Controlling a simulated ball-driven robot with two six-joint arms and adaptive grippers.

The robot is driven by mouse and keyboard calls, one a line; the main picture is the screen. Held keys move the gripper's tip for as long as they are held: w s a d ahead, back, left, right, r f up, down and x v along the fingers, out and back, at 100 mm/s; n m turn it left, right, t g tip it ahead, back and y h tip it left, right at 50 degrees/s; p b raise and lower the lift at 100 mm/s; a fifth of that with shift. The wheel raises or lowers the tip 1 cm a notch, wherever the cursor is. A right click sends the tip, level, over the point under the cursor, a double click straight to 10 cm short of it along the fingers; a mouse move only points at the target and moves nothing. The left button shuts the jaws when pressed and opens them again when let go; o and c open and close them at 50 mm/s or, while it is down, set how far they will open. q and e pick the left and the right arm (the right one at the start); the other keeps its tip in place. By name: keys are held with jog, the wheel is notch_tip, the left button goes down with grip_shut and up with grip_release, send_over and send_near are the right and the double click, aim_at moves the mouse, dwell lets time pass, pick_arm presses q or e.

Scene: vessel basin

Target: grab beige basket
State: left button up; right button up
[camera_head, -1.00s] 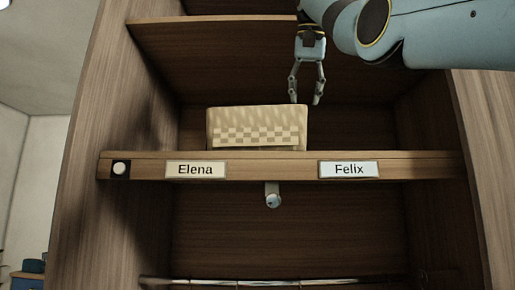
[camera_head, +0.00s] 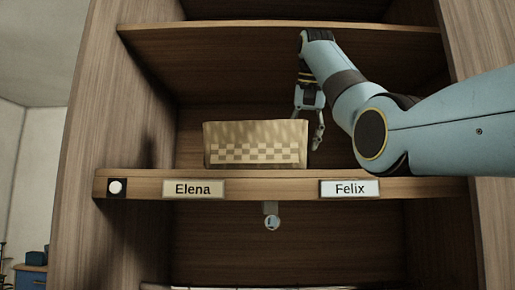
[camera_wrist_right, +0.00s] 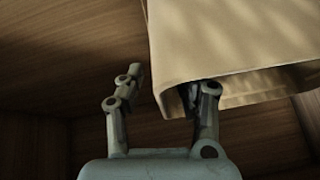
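The beige basket (camera_head: 255,142), with a checkered band near its base, sits upright on the shelf above the Elena label. My right gripper (camera_head: 308,127) is at the basket's right end, fingers pointing down and apart. One finger reaches down at the basket's top right corner, its tip hidden by the basket; the other is outside, to the right. In the right wrist view the basket (camera_wrist_right: 235,40) fills the upper right, and my right gripper (camera_wrist_right: 168,92) is open, with one fingertip partly hidden at the basket's edge. Contact cannot be told. My left gripper is out of view.
The shelf board (camera_head: 280,187) carries an Elena label (camera_head: 194,189) and a Felix label (camera_head: 349,189). Another shelf (camera_head: 280,27) is above. Cabinet walls close both sides. A small hook (camera_head: 271,221) hangs below the board. The shelf left of the basket is clear.

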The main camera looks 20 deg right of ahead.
grip_shut()
dwell(0.6)
